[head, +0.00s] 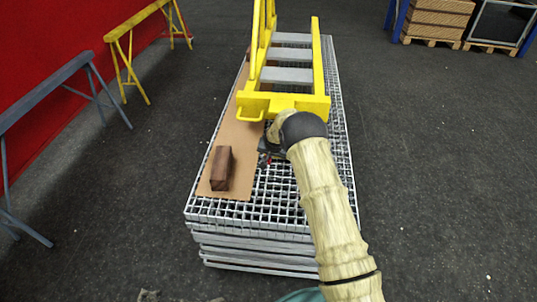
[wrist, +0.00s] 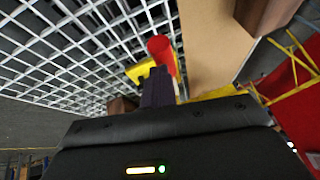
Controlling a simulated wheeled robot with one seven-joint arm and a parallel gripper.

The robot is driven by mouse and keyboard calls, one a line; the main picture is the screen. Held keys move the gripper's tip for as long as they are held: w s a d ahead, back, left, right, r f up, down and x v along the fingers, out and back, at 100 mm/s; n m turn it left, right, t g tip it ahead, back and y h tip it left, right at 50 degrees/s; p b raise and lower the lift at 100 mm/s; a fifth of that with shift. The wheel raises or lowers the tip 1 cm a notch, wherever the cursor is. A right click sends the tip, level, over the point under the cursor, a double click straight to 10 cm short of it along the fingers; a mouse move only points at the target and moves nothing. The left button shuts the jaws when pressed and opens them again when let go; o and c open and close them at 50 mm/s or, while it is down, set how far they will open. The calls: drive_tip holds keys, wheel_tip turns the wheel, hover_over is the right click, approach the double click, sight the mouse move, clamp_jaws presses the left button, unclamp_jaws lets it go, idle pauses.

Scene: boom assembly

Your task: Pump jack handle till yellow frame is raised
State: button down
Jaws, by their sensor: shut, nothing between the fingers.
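The yellow frame (head: 292,102) with grey cross steps lies along the far part of a stack of metal gratings in the head view. My gripper (head: 268,152) is just in front of its near end, mostly hidden by my arm. In the wrist view my dark gripper fingers (wrist: 158,88) look shut and empty. A red cylinder (wrist: 161,52), apparently part of the jack or its handle, shows right beyond the fingertips, with a yellow part (wrist: 139,72) beside it. I cannot tell whether the fingers touch the red part. The rest of the jack is hidden.
A brown block (head: 222,168) stands on a cardboard sheet (head: 236,135) on the grating (head: 225,212), left of my arm. Grey and yellow trestles (head: 140,28) stand by the red wall at left. Pallets (head: 432,42) stand at the back right. The floor on the right is clear.

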drive_tip(key=shift+s+a+f+b, duration=0.2)
drive_tip(key=shift+f+b, duration=0.25)
drive_tip(key=shift+f, duration=0.4)
drive_tip(key=shift+s+a+f+b, duration=0.15)
drive_tip(key=shift+f+b, duration=0.3)
drive_tip(key=shift+f, duration=0.45)
drive_tip(key=shift+s+a+f+b, duration=0.1)
drive_tip(key=shift+s+f+b, duration=0.25)
drive_tip(key=shift+f, duration=0.5)
drive_tip(key=shift+w, duration=0.1)
drive_tip(key=shift+d, duration=0.15)
drive_tip(key=shift+d+r, duration=0.1)
drive_tip(key=shift+r, duration=0.2)
drive_tip(key=s+r+p, duration=0.1)
drive_tip(key=s+r, duration=0.8)
drive_tip(key=shift+d+p, duration=0.25)
drive_tip(key=shift+p, duration=0.15)
drive_tip(key=shift+r, duration=0.15)
